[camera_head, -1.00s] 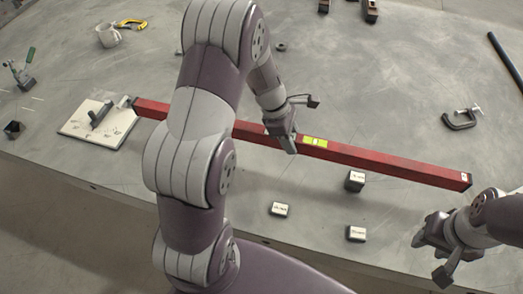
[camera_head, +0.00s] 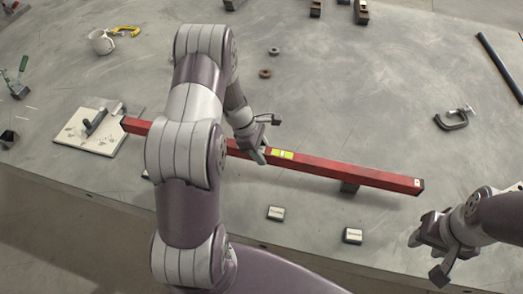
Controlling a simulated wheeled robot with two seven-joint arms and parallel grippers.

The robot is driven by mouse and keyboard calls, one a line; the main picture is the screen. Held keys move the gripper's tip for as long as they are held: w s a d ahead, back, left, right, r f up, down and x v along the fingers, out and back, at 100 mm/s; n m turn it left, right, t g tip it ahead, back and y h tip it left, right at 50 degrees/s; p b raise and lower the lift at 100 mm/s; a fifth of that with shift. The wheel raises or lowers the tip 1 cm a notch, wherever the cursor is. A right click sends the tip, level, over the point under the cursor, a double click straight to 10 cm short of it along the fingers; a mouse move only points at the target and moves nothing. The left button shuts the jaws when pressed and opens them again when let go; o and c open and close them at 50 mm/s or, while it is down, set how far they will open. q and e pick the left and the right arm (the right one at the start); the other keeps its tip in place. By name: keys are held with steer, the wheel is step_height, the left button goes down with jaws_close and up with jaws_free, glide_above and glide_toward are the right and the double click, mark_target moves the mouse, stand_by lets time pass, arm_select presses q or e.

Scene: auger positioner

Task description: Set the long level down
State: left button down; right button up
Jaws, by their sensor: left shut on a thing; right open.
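The long red level (camera_head: 345,173) lies across the middle of the view, slanting down to the right, with a yellow-green vial window near its middle. My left gripper (camera_head: 262,155) is shut on the level just left of the vial. My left arm hides part of the level's left half. The level's right part passes over a small dark block (camera_head: 349,187); I cannot tell whether they touch. Its left end is beside a white board (camera_head: 88,143). My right gripper (camera_head: 430,258) is open and empty at the lower right, apart from the level.
Two small labelled blocks (camera_head: 276,213) (camera_head: 352,236) stand in front of the level. A C-clamp (camera_head: 454,118) and a dark bar (camera_head: 500,66) are at right. A white mug (camera_head: 101,42) and two rings (camera_head: 265,73) are farther back.

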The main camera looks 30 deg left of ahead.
arm_select(q)
steer(key=shift+f, duration=0.15)
steer(key=c, duration=0.6)
jaws_free()
steer(key=shift+c, duration=0.2)
